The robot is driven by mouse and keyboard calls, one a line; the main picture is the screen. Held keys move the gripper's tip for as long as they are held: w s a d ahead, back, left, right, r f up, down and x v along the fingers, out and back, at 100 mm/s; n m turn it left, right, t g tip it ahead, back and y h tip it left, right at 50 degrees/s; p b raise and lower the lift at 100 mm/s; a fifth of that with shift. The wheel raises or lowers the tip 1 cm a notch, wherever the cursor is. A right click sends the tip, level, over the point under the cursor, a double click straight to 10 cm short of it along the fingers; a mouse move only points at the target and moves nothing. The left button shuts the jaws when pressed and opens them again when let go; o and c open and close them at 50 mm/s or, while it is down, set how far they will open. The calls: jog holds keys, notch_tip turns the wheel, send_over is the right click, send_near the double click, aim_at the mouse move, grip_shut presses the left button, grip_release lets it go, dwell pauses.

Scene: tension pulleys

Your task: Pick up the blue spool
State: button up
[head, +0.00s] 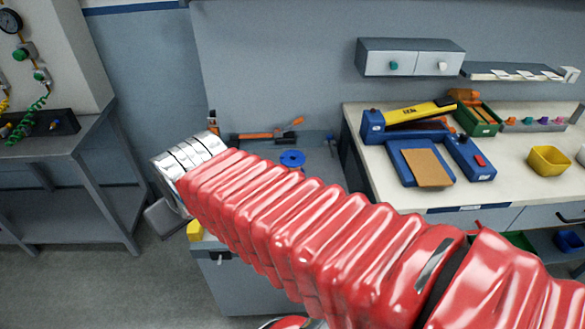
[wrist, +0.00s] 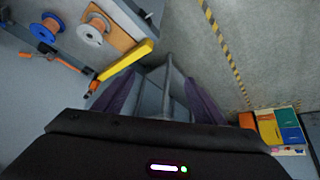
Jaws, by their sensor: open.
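The blue spool (head: 292,158) lies on a grey bench behind my red-sleeved arm in the head view, its round blue face partly clear of the arm. In the wrist view the blue spool (wrist: 43,32) is at the upper left, beside a white spool (wrist: 92,33). My gripper (wrist: 163,88) shows in the wrist view with two dark purple fingers spread apart and nothing between them. It is apart from the blue spool, which lies to the left of the fingers. The fingers cannot be made out in the head view.
An orange-handled tool (wrist: 62,58) lies beside the spools, and a yellow bar (wrist: 126,61) lies between them and my fingers. A white-topped bench (head: 510,165) with a blue fixture (head: 470,158) and a yellow bin (head: 548,160) stands at the right. Grey floor (wrist: 200,40) is open beyond.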

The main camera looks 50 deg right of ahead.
jog(key=shift+o, duration=0.4)
jog(key=w+d+f+m+t+h, duration=0.1)
jog(key=w+d+f, duration=0.3)
jog(key=w+d, duration=0.6)
jog(key=d+h, duration=0.1)
jog(key=d, duration=0.2)
jog(key=shift+d+m, duration=0.4)
jog(key=w+d+f+m+t+h, duration=0.1)
jog(key=w+d+f, duration=0.15)
jog(key=d, duration=0.35)
jog(key=w+d+f+h, duration=0.1)
jog(key=d+f, duration=0.2)
jog(key=d, duration=0.2)
jog(key=m+t+h, duration=0.2)
jog(key=m+t, duration=0.1)
send_near(294, 169)
jog(key=shift+s+a+r, duration=0.1)
jog(key=shift+s+a, duration=0.05)
jog(key=shift+s, duration=0.05)
jog(key=x, duration=0.8)
jog(key=shift+w, duration=0.15)
jog(key=shift+w+d, duration=0.15)
jog(key=shift+d, duration=0.15)
